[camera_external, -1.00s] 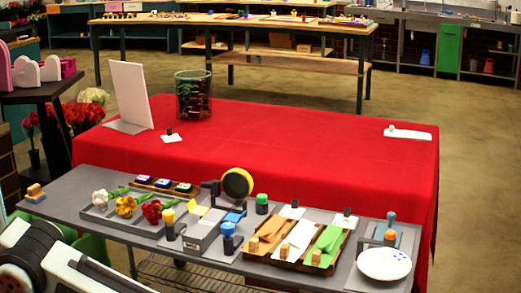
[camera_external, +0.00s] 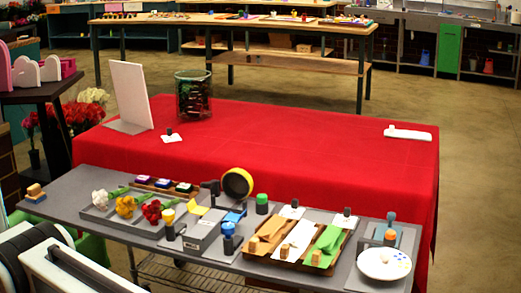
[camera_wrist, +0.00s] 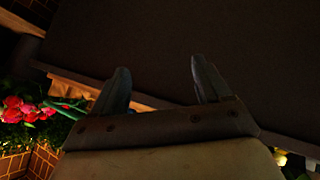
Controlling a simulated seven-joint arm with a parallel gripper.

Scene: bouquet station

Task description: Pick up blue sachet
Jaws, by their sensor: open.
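A small wooden rack (camera_external: 166,188) at the back of the grey bench holds small dark and purple pieces with pale tops. A dark bluish piece (camera_external: 163,183) in its middle may be the blue sachet, but it is too small to be sure. My gripper (camera_wrist: 161,65) shows in the wrist view with its two fingers apart and nothing between them. It faces a dark, plain surface. No sachet can be made out in the wrist view. In the external view my gripper is out of frame; only part of my arm shows at lower left.
The grey bench (camera_external: 75,195) also carries a tray of flowers (camera_external: 125,206), a yellow tape roll (camera_external: 237,184), a wooden tray of coloured sheets (camera_external: 298,245) and a white plate (camera_external: 384,264). The red-covered table (camera_external: 300,140) behind is mostly clear.

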